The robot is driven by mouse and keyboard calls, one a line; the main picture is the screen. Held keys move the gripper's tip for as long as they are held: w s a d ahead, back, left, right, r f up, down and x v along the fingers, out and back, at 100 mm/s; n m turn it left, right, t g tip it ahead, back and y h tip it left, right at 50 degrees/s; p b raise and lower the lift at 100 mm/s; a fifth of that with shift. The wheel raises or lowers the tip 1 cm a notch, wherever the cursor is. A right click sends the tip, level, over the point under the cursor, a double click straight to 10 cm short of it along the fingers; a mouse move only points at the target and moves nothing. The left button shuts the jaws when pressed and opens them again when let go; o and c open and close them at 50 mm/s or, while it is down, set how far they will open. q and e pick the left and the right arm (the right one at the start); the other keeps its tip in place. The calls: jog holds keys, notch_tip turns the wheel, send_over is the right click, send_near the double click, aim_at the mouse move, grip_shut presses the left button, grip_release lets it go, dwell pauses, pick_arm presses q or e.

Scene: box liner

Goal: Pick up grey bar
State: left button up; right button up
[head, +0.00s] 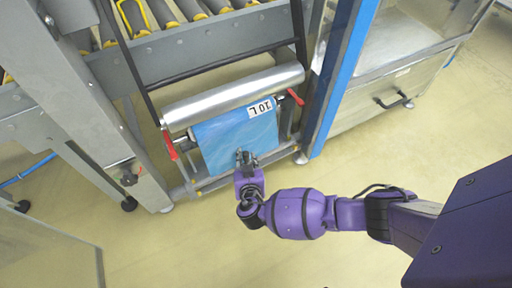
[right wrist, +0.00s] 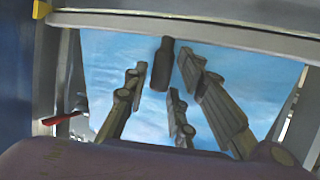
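A short dark grey bar (right wrist: 160,64) shows against the blue liner sheet (right wrist: 110,60) in the right wrist view. It looks like the grey bar. In the head view, a small dark piece at my fingertips (head: 239,153) may be the same bar. My right gripper (head: 247,159) is over the lower part of the blue sheet (head: 222,132). Its fingers (right wrist: 166,88) are spread apart and empty, with the bar just beyond and between the tips. I cannot tell whether any finger touches it. My left gripper is not in view.
A blue post (head: 340,80) stands to the right and a grey frame post (head: 90,90) to the left. The floor in front is clear.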

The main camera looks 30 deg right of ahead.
jog(key=shift+w+r, duration=0.1)
grip_shut()
jog(key=shift+r, duration=0.15)
